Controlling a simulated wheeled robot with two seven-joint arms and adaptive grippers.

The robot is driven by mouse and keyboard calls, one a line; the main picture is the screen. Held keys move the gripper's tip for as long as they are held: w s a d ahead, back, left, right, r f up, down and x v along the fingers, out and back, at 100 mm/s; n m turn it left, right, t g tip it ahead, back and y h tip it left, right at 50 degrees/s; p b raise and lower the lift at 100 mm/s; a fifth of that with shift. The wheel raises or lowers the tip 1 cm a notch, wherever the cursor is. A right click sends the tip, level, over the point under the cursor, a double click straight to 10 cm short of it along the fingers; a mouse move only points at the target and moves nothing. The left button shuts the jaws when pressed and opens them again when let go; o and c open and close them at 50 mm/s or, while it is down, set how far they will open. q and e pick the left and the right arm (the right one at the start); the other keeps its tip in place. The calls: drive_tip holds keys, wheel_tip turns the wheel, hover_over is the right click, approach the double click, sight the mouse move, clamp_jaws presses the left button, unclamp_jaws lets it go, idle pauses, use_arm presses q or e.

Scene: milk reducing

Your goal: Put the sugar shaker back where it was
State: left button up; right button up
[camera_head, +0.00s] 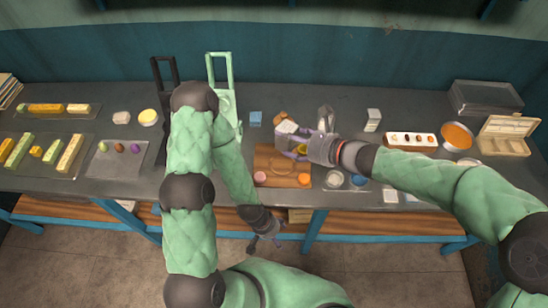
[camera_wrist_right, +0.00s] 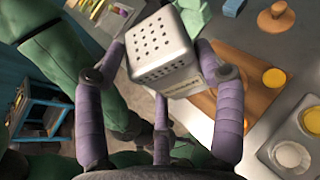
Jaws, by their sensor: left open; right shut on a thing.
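The sugar shaker is a pale metal box with a perforated top. In the right wrist view the shaker (camera_wrist_right: 160,45) sits between the purple fingers of my right gripper (camera_wrist_right: 160,85), which is shut on it and holds it tilted. In the head view the shaker (camera_head: 286,127) shows as a small pale block at the tips of my right gripper (camera_head: 298,146), above the back part of the wooden board (camera_head: 268,160). My left gripper (camera_head: 265,238) is open and empty, low in front of the table's front edge.
A pink disc (camera_head: 260,177) and an orange disc (camera_head: 304,180) lie at the board's front. A white carton (camera_head: 373,120) stands behind. A blue block (camera_head: 255,118) sits behind the board.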

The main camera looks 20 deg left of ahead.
drive_tip(key=w+d+f+m+t+h+b, duration=0.2)
drive_tip(key=w+d+f+m+t+b, duration=0.15)
drive_tip(key=w+d+b, duration=0.45)
drive_tip(key=w+d+f+m+t+h+b, duration=0.3)
drive_tip(key=w+d+f+b, duration=0.3)
drive_tip(key=w, duration=0.4)
drive_tip(key=w+f, duration=0.3)
drive_tip(key=w, duration=0.1)
drive_tip(key=w+d+f, duration=0.1)
drive_tip(key=w+f, duration=0.1)
drive_tip(key=w, duration=0.3)
drive_tip(key=w+d+f, duration=0.1)
drive_tip(key=w+f, duration=0.2)
drive_tip(key=w, duration=0.1)
drive_tip(key=shift+w+f, duration=0.3)
drive_tip(key=shift+f+b, duration=0.7)
drive_tip(key=shift+f, duration=0.8)
drive_tip(key=shift+f, duration=0.1)
